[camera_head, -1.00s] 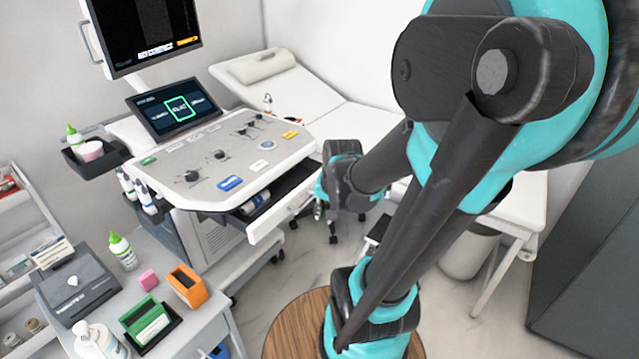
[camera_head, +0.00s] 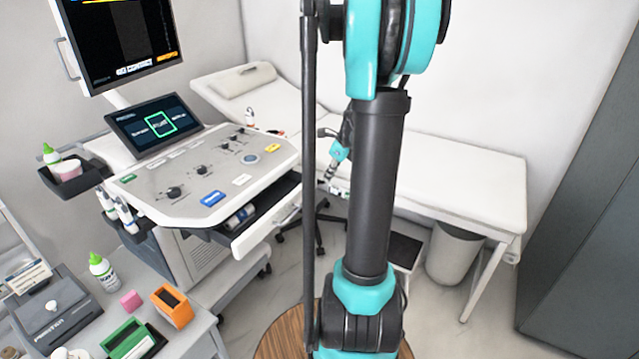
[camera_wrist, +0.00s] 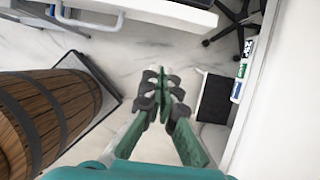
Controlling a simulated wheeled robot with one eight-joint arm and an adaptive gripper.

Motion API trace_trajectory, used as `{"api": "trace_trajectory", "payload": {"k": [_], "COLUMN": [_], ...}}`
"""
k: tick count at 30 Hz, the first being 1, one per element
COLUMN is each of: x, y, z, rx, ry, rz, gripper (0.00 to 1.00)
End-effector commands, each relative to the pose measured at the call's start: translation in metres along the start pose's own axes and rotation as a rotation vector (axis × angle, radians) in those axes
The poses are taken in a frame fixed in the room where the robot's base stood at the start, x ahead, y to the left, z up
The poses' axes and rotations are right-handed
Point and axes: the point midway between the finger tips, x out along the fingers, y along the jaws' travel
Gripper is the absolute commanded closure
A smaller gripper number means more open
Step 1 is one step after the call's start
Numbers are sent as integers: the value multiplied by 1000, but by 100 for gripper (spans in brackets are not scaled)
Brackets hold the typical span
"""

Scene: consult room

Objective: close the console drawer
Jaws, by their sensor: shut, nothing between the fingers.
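The console drawer stands open under the right side of the console's control panel. Its white front (camera_head: 265,226) sticks out, and a bottle-like item (camera_head: 240,216) lies inside. In the head view, my arm hides much of the middle, and part of my wrist shows right of the drawer; the fingertips are hard to make out there.
A white exam bed (camera_head: 440,175) runs behind my arm. A bin (camera_head: 455,252) and a dark step (camera_head: 403,250) stand at its near side. A small cart (camera_head: 190,345) with bottles and boxes is at lower left. Markers (camera_wrist: 241,72) show right of my gripper.

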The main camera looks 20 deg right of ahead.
Motion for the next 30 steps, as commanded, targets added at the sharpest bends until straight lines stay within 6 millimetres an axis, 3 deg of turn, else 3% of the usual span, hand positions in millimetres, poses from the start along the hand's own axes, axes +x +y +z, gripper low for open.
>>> {"api": "trace_trajectory", "payload": {"k": [17, 24, 30], "x": [93, 104, 106], "y": [0, 1, 1], "z": [0, 30, 37], "rx": [-6, -6, -5], "ry": [0, 1, 1], "rz": [0, 0, 0], "gripper": [100, 100, 100]}}
